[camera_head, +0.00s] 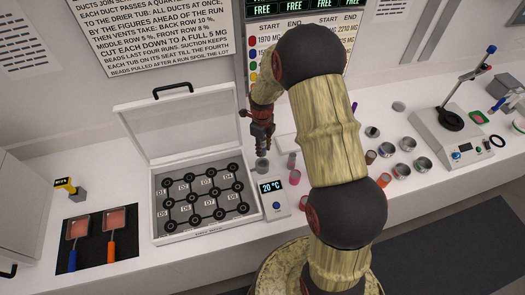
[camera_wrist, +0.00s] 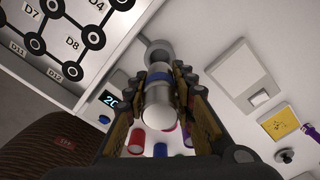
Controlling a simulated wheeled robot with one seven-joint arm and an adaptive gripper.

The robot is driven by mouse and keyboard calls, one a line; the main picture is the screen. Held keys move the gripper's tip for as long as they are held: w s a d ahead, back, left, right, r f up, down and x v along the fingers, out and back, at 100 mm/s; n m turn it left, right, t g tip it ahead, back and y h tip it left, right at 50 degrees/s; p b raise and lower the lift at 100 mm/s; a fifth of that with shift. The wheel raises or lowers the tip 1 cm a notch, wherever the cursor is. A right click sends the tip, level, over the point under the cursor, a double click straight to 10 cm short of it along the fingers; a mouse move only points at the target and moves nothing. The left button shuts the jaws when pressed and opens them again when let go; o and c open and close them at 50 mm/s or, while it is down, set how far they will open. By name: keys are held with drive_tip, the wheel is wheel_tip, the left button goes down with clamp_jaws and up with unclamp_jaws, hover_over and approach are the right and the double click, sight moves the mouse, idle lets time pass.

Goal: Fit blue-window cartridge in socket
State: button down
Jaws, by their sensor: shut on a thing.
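My gripper (camera_head: 262,138) is shut on a silver cylindrical cartridge with a blue band (camera_wrist: 158,78) and a pale rounded near end. In the wrist view my gripper (camera_wrist: 158,98) has one finger on each side of it. In the head view the cartridge (camera_head: 261,150) hangs roughly upright below the fingers. A small grey round socket (camera_head: 262,168) stands on the counter just under it, beside the white case. In the wrist view the grey socket (camera_wrist: 159,50) shows just beyond the cartridge's far end. I cannot tell whether they touch.
An open white case (camera_head: 154,215) with a node-marked panel is at left. A 20 °C display unit (camera_head: 273,200) stands close by. Coloured jars (camera_head: 295,178) and metal cups (camera_head: 402,171) are on the right, partly behind my arm. A stand device (camera_head: 455,135) is farther right.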

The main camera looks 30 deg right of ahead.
idle(0.3)
drive_tip(key=b, duration=0.4)
hover_over(262, 159)
drive_tip(key=s+a, duration=0.1)
drive_tip(key=s, duration=0.1)
drive_tip(key=shift+f, duration=2.9)
drive_tip(key=shift+f+b, duration=0.85)
drive_tip(key=shift+f, duration=0.4)
drive_tip(key=c, duration=1.4)
unclamp_jaws()
drive_tip(key=shift+r, duration=0.1)
wheel_tip(262, 159, up, 12)
drive_tip(key=shift+f, duration=0.1)
